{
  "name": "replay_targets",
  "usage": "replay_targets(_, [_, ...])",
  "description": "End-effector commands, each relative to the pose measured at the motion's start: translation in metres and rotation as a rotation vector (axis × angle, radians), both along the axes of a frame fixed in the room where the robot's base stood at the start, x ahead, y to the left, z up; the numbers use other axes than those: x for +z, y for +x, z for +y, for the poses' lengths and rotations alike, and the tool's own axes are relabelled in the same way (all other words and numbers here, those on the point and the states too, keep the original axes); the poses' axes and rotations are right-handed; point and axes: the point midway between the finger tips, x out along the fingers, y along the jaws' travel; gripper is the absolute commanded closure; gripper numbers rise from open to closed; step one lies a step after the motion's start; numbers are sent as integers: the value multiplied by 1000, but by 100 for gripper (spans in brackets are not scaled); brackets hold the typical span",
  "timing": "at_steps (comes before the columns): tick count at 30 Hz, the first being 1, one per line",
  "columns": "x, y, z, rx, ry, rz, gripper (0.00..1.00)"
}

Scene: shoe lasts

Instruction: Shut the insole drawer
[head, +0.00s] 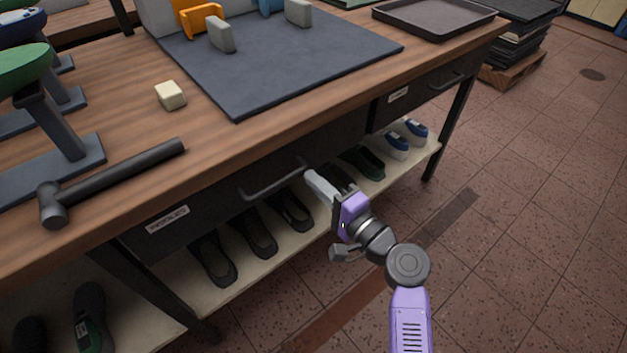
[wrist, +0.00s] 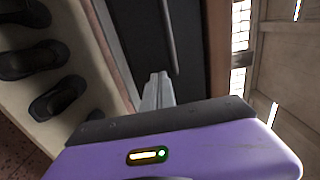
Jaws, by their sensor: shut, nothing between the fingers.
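The insole drawer (head: 205,213) is a dark drawer under the front of the wooden bench, with a white label reading INSOLES and a grey bar handle (head: 274,184). Its front looks about level with the bench's front edge; I cannot tell whether a small gap is left. My gripper (head: 311,175) is shut and empty, its fingertips by the right end of the handle. In the wrist view the shut fingers (wrist: 157,90) point at the dark drawer front (wrist: 150,40), with the handle bar just beyond them. I cannot tell whether they touch.
A second drawer (head: 425,90) is at the right under the bench. A lower shelf (head: 250,262) holds several shoes. On the bench are a hammer (head: 120,178), a beige block (head: 171,95), a dark mat (head: 270,85) and a black tray (head: 432,18).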

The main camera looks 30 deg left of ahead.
Motion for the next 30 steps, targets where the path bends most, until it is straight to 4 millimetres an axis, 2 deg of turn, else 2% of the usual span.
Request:
replay_targets(18, [0,-29,-87,-4,1,2,100])
replay_targets(23, [0,-33,-96,-3,0,1,100])
replay_targets(30, [0,-33,-97,-4,0,-2,100])
